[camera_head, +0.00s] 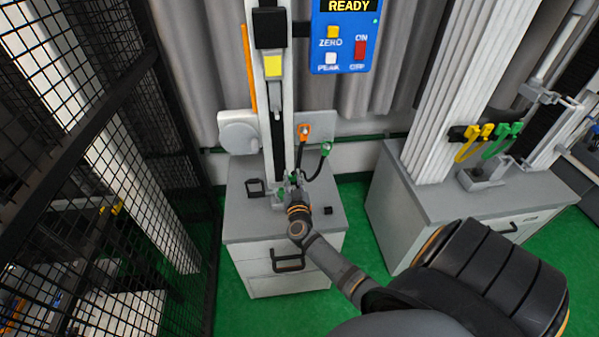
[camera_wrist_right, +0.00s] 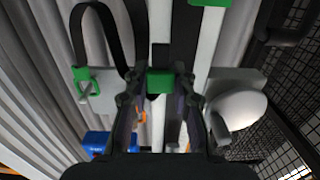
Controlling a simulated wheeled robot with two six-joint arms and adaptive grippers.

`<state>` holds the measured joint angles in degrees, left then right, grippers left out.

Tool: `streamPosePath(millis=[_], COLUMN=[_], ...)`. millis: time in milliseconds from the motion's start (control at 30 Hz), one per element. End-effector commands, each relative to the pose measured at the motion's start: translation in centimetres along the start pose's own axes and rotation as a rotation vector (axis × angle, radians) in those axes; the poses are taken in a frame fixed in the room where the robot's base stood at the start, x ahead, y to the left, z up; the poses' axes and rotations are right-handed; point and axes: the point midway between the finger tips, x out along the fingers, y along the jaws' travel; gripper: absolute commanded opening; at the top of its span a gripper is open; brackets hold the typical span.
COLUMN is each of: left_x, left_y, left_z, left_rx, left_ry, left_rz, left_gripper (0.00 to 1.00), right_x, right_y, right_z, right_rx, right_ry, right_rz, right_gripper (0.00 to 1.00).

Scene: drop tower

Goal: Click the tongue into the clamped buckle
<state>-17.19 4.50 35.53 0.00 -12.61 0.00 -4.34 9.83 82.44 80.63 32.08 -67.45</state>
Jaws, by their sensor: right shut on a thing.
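My right gripper (camera_head: 294,186) is at the foot of the tower, over the grey cabinet. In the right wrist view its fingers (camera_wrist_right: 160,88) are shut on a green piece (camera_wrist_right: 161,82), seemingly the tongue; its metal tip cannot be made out. A green part (camera_head: 281,192) shows beside the gripper at the lower clamp, seemingly the clamped buckle, mostly hidden by my gripper. A green part at the top edge of the right wrist view (camera_wrist_right: 210,3) may be the same buckle. I cannot tell whether tongue and buckle touch. My left gripper is not in view.
A black strap (camera_wrist_right: 103,10) loops to a green clip (camera_head: 325,150) beside an orange clip (camera_head: 304,131). The tower column (camera_head: 273,110) rises behind my gripper. A blue panel (camera_head: 344,37) reads READY. A second cabinet (camera_head: 440,205) stands right; a mesh fence (camera_head: 130,150) stands left.

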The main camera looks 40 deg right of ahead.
Motion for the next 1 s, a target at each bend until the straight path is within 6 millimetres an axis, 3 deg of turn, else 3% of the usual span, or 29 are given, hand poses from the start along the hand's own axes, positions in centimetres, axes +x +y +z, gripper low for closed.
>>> streamPosePath(millis=[467,1000], left_x=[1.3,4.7], left_y=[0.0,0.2], left_z=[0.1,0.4], left_rx=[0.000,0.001], left_ry=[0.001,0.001], left_rz=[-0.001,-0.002], left_gripper=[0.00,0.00], right_x=[1.2,1.2], right_y=[-3.7,-3.6], right_z=[-0.6,3.3], right_rx=[0.002,0.000], right_ry=[0.001,0.000], right_rz=[0.000,0.000], right_gripper=[0.11,0.11])
